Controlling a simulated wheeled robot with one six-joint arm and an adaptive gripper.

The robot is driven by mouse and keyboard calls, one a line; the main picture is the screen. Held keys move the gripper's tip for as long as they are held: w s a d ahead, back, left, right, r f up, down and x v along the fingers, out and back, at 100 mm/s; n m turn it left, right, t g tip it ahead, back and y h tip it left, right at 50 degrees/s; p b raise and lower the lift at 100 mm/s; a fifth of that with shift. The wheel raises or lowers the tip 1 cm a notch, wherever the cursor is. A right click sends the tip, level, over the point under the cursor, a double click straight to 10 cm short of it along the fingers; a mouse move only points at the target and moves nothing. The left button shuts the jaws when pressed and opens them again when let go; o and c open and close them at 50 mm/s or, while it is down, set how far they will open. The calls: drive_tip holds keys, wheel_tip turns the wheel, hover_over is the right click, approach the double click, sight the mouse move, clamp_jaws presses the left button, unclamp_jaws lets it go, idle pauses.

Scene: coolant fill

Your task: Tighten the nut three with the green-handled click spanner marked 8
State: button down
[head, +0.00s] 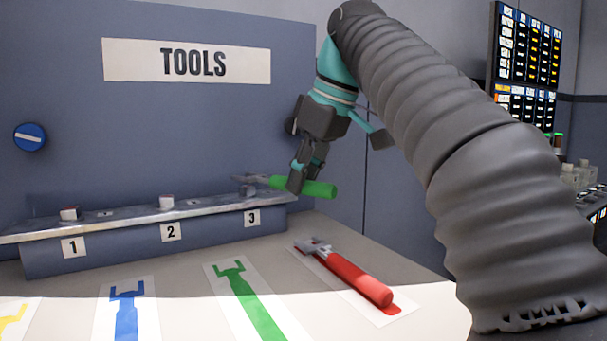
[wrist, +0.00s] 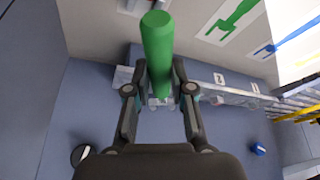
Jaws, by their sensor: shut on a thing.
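My gripper (head: 299,178) is shut on the green-handled spanner (head: 318,189), whose handle also shows between the fingers in the wrist view (wrist: 157,45). In the head view the spanner lies about level, its grey head (head: 251,179) pointing left to the nut place above label 3 (head: 252,217). The head is at or over nut three, which it largely hides; I cannot tell whether the jaws sit around it. Nut one (head: 69,214) and nut two (head: 166,202) stand uncovered on the metal rail (head: 120,216). The mark on the spanner is not readable.
A red-handled spanner (head: 357,280) lies on its outline on the bench, right of the empty green outline (head: 252,303). Blue (head: 127,312) and yellow (head: 12,318) outlines are empty. The TOOLS wall (head: 210,110) rises behind the rail.

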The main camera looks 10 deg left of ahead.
drive_tip(key=shift+f+b, duration=0.9)
drive_tip(key=shift+f, duration=0.35)
idle(0.3)
drive_tip(key=shift+s+a+m, duration=0.2)
drive_tip(key=shift+s+m, duration=0.05)
drive_tip(key=shift+m, duration=0.05)
idle(0.3)
drive_tip(key=shift+s+a+m+t, duration=0.25)
drive_tip(key=shift+s+m+t, duration=0.05)
drive_tip(key=shift+s+m, duration=0.1)
drive_tip(key=shift+s+a, duration=0.15)
drive_tip(key=shift+s, duration=0.05)
idle(0.4)
